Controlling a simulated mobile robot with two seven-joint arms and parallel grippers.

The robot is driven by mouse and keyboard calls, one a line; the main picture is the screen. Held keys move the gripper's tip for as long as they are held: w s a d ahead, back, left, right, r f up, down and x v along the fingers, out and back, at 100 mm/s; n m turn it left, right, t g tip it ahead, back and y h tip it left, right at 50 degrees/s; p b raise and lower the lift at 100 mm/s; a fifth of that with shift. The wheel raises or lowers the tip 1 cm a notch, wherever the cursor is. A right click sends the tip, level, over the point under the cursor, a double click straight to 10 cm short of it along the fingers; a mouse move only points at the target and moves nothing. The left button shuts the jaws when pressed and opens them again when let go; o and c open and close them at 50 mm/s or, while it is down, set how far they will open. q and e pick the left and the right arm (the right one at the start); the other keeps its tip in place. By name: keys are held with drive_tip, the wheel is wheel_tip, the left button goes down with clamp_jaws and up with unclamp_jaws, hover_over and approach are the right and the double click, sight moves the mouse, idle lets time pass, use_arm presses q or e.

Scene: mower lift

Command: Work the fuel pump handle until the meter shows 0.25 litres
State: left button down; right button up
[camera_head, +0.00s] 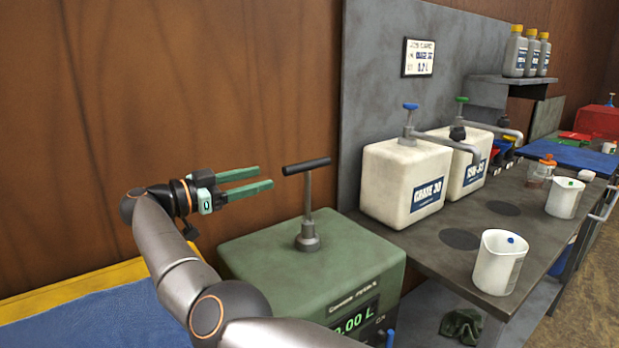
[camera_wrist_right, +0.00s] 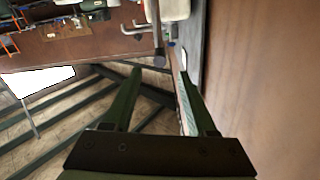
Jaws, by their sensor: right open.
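The fuel pump is a green box (camera_head: 300,262) with an upright grey rod and a black T-shaped handle (camera_head: 306,165) on top. The handle stands raised well above the box. Its meter (camera_head: 355,317) on the front face shows green digits reading ".00 L"; the first digit is partly cut off by my arm. My right gripper (camera_head: 264,180) is open and empty, to the left of the handle and apart from it. In the right wrist view its two fingers (camera_wrist_right: 160,85) are spread with nothing between them. My left gripper is not in view.
Two white canisters (camera_head: 405,184) with pump tops stand on the grey bench (camera_head: 400,240). White jugs (camera_head: 499,262) stand nearer the front. A wooden wall (camera_head: 200,80) is behind my right gripper. A blue surface with a yellow edge (camera_head: 75,288) lies at the lower left.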

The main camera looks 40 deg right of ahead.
sight(303, 167)
drive_tip(key=d, duration=0.4)
drive_tip(key=s+d, duration=0.1)
drive_tip(key=d, duration=0.7)
drive_tip(key=shift+s, duration=0.2)
clamp_jaws()
idle(1.1)
